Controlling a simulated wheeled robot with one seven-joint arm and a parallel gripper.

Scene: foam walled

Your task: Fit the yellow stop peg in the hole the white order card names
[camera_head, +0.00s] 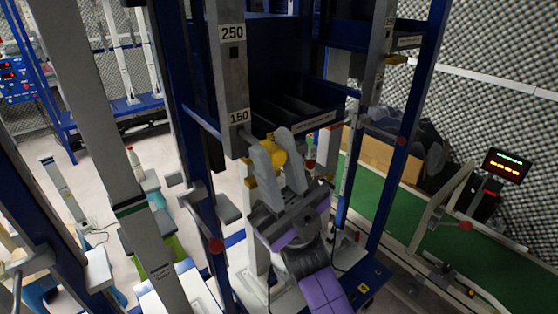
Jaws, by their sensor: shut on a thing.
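The yellow stop peg (279,149) is between the grey fingers of my gripper (271,142), which are shut on it. The peg is close to the lower end of a grey upright post (231,85). I cannot tell whether it touches the post, and my fingers hide part of it.
Blue rack shelves (290,108) stand directly behind my gripper. A green conveyor (480,252) and a display (506,165) are farther right. Grey posts crowd the left.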

